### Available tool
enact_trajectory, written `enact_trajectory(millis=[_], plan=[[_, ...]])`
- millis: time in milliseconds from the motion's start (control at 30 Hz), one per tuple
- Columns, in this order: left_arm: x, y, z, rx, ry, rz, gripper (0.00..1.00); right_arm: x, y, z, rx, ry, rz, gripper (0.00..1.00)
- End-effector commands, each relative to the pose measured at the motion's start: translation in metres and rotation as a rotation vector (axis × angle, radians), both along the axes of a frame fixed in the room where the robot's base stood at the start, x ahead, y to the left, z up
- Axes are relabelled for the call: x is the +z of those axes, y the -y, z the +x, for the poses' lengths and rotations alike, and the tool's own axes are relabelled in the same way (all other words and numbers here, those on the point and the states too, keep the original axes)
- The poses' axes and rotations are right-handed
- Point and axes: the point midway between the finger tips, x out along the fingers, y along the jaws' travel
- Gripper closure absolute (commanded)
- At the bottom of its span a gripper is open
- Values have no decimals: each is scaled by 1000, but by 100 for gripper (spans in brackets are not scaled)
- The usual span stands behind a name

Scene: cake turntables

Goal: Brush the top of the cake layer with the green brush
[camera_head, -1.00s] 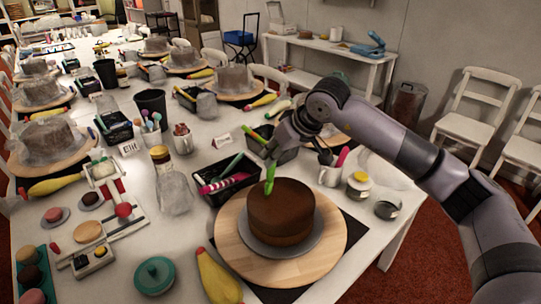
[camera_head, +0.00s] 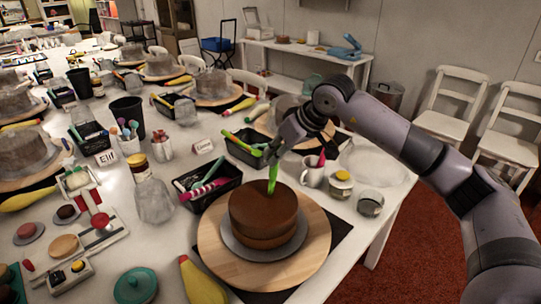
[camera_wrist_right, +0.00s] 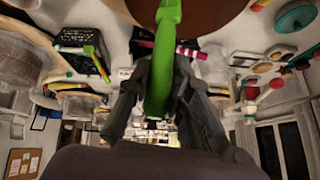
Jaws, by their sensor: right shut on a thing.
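The brown cake layer (camera_head: 262,213) sits on a grey plate (camera_head: 236,250) on a round wooden turntable (camera_head: 213,254) at the front of the table. The green brush (camera_head: 272,180) points down at the top of the cake, near its back right part. Its tip appears to meet the top, but I cannot tell contact for sure. My right gripper (camera_head: 271,154) is shut on the green brush, above and behind the cake. The brush (camera_wrist_right: 163,55) also shows between the fingers in the right wrist view, with the cake (camera_wrist_right: 205,14) at the top edge. My left gripper is not in view.
Black trays of tools (camera_head: 209,187) stand behind and left of the turntable. A white mug (camera_head: 312,175), a yellow-lidded jar (camera_head: 340,185) and a glass jar (camera_head: 370,203) stand to the right. A glass bottle (camera_head: 153,200) and a yellow piping bag (camera_head: 202,284) are at left.

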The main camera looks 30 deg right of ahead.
Motion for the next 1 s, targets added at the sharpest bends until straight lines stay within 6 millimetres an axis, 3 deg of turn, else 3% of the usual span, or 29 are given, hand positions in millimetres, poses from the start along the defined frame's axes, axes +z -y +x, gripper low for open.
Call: enact_trajectory(millis=[1000], plan=[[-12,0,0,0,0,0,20,-1,54,-11,-1,-1,0,100]])
